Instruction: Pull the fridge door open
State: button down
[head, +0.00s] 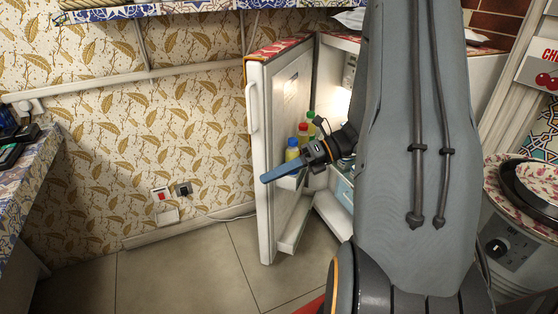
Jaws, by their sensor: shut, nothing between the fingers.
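The white fridge door (291,95) stands swung open to the left, with its inner side and door shelves showing. Its white handle (252,108) is on the outer left side. Several bottles with coloured caps (292,149) stand in a door shelf. My gripper (268,177) is shut and empty, with its blue fingers reaching left in front of the inner side of the door, below the bottles. I cannot tell whether they touch the door. The lit fridge interior (340,104) shows in part, and my arm hides the rest.
A patterned counter (35,170) stands at the left. Free tiled floor (180,268) lies left of the door. At the right, a round appliance (510,250) carries patterned plates (530,185). A blue patterned shelf edge (160,10) runs above.

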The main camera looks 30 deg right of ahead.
jog(key=w+d+f+m+t, duration=0.25)
jog(key=d+m+t, duration=0.35)
jog(key=d+m, duration=0.3)
jog(key=m+t+h, duration=0.2)
jog(key=m+t, duration=0.2)
jog(key=m, duration=0.1)
send_near(269, 157)
jog(key=x, duration=0.6)
jog(key=shift+w+a, duration=0.1)
jog(key=shift+a, duration=0.15)
jog(key=shift+w+a, duration=0.15)
jog(key=shift+w, duration=0.05)
jog(key=w+d+b+x, duration=0.1)
jog(key=d+b+x, duration=0.1)
jog(key=x, duration=1.7)
jog(key=shift+w+b, duration=0.45)
jog(key=shift+b, duration=0.2)
jog(key=shift+r, duration=0.15)
